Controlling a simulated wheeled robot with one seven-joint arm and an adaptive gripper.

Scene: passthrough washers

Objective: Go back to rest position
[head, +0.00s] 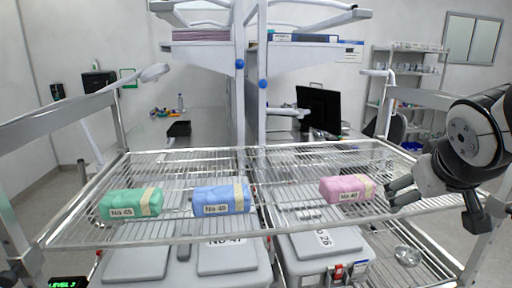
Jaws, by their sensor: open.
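My gripper (397,190) is at the right of the head view, over the right end of a wire rack (285,168). It is open and empty, with its fingertips just right of a pink wrapped pack (345,189). A small gap seems to lie between them, but I cannot tell whether they touch. A blue wrapped pack (221,199) lies near the middle of the rack. A green wrapped pack (131,203) lies at the left. All three packs carry white number labels.
Grey lidded containers (230,262) stand under the rack, with a round glass-like item (407,255) to their right. Metal rails (62,121) flank the rack. A white post (251,90) rises behind it. A monitor (318,108) stands farther back. The rack's rear is clear.

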